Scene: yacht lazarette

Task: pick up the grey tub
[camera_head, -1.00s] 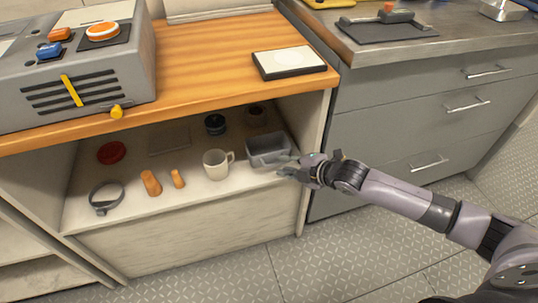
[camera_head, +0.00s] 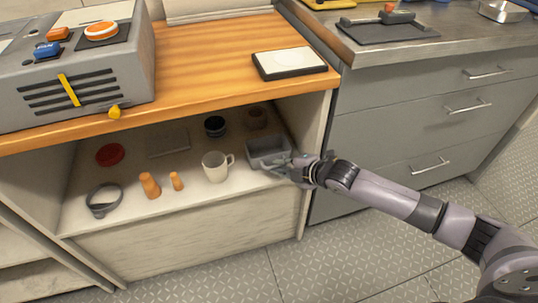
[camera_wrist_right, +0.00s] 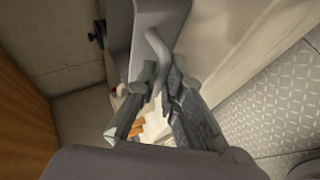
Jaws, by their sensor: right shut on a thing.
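The grey tub (camera_head: 256,154) stands at the right end of the open shelf under the wooden counter, beside a white mug (camera_head: 214,167). My right gripper (camera_head: 284,164) reaches in from the right and is shut on the tub's near right edge. In the right wrist view the grey tub (camera_wrist_right: 160,14) is at the top, and a curved grey piece of it lies between the two fingertips of my right gripper (camera_wrist_right: 166,78). The tub appears to rest on the shelf, though the fingers hide part of it. My left gripper is not in view.
Two orange cylinders (camera_head: 149,184), a grey ring-shaped piece (camera_head: 103,200), a red disc (camera_head: 109,155) and a dark jar (camera_head: 215,126) are on the shelf. The shelf's right side panel (camera_head: 318,130) is close to my gripper. The counter (camera_head: 205,65) is above. The floor in front is clear.

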